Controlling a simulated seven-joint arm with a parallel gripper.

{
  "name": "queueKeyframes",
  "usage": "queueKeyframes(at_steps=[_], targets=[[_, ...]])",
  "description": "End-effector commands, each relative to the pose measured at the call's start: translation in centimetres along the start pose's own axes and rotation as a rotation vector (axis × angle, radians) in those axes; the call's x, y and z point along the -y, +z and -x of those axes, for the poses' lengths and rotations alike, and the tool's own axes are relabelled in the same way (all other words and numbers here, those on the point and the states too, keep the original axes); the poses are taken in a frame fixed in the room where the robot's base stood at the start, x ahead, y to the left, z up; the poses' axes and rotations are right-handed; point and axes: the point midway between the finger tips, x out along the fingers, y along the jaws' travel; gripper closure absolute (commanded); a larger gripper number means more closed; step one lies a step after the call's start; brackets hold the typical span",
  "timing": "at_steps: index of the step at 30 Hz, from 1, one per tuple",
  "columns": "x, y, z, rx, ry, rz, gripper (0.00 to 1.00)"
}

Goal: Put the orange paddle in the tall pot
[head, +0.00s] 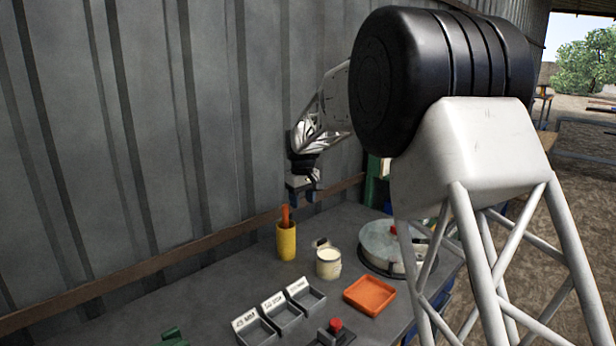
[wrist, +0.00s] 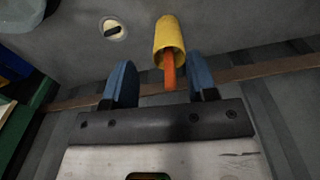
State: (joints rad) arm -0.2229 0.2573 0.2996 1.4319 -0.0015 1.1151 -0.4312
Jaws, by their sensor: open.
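The orange paddle (head: 286,214) stands upright in the tall yellow pot (head: 287,243), with its upper part sticking out above the rim. Its lower part is hidden inside. My gripper (head: 304,194) is above the table, behind and slightly right of the pot in the head view. In the wrist view, the blue fingers of my gripper (wrist: 158,78) are apart with nothing held between them. The paddle (wrist: 170,72) points out of the yellow pot (wrist: 168,37) toward the camera, beyond the fingers and nearer the right one.
A cream-filled jar (head: 328,263) stands right of the pot. An orange tray (head: 370,295), a large round metal pan (head: 388,246), labelled grey bins (head: 281,313) and a red button (head: 335,325) are also on the table (head: 215,290). The corrugated wall (head: 150,120) runs behind.

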Motion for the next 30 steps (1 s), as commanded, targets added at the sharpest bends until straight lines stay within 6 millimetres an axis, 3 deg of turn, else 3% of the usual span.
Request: queueKeyframes(at_steps=[12,21,30], targets=[[1.2,11.1,5.8,-0.033,0.018,-0.124,0.47],[3.0,19.2,8.5,-0.057,0.030,-0.213,0.47],[5.3,27.4,10.0,-0.080,0.040,-0.302,0.47]])
